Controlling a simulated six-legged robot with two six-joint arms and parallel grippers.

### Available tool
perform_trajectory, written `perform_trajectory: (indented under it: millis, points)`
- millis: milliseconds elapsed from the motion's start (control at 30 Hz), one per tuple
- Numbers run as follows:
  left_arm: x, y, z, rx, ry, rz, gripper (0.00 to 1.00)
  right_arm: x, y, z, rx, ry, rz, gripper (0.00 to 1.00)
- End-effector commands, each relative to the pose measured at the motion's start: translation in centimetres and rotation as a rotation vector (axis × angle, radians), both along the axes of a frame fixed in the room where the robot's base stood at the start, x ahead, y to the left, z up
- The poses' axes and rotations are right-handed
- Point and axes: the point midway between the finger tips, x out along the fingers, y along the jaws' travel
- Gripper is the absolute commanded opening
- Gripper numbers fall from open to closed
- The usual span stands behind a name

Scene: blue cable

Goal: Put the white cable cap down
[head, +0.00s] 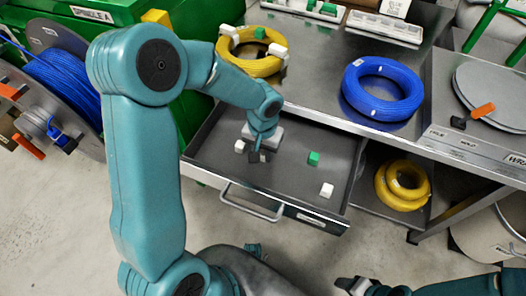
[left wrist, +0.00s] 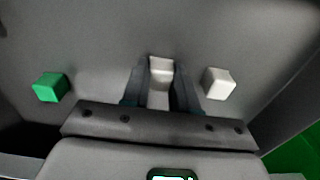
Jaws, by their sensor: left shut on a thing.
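My left gripper (head: 258,157) reaches down into the open drawer (head: 212,150). In the left wrist view its fingers (left wrist: 160,88) are shut on a white cable cap (left wrist: 161,68), low over the grey drawer floor. I cannot tell whether the cap touches the floor. In the head view the gripper mostly hides this cap. A second white cap (head: 240,146) lies just left of the gripper; it also shows in the wrist view (left wrist: 218,83). A green cap (head: 314,158) and another white cap (head: 327,190) lie to the right. My right gripper (head: 354,287) is at the bottom edge, partly cut off.
A blue cable coil (head: 383,88) and a yellow coil (head: 252,50) lie on the worktop above the drawer. Another yellow coil (head: 402,185) sits on the lower shelf. A blue cable reel (head: 62,80) stands at the left. The drawer's walls surround the gripper; its floor has free room.

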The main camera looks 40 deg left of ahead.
Motion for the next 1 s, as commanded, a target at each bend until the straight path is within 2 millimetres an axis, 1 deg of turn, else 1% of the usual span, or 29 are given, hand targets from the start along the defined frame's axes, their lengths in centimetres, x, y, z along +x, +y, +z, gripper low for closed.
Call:
perform_trajectory:
  millis: [67,200,233,300,567,667,767,1000]
  points:
    - [0.0,0.0,0.1,0.000,-0.001,0.000,0.01,0.0,0.0,0.1,0.000,0.000,0.000,0.58]
    - [0.0,0.0,-0.4,0.000,-0.001,-0.001,0.01,0.0,0.0,-0.4,0.000,0.000,0.000,0.58]
    - [0.0,0.0,-0.2,0.000,-0.001,0.000,0.34,0.0,0.0,-0.3,0.000,0.000,0.000,0.58]
    - [0.0,0.0,-0.2,0.000,0.000,-0.001,0.53,0.0,0.0,-0.2,0.000,0.000,0.000,0.58]
    - [0.0,0.0,-0.1,0.000,0.000,-0.001,0.53,0.0,0.0,-0.2,0.000,0.000,0.000,0.58]
    - [0.0,0.0,0.5,0.000,-0.001,-0.001,0.53,0.0,0.0,0.4,0.000,0.000,0.000,0.58]
    - [0.1,0.0,2.1,0.001,-0.006,-0.001,0.53,0.0,0.0,0.8,0.000,0.000,0.000,0.58]
    - [0.1,0.0,7.8,0.000,-0.006,0.000,0.53,0.0,0.0,2.4,0.000,0.000,0.000,0.58]
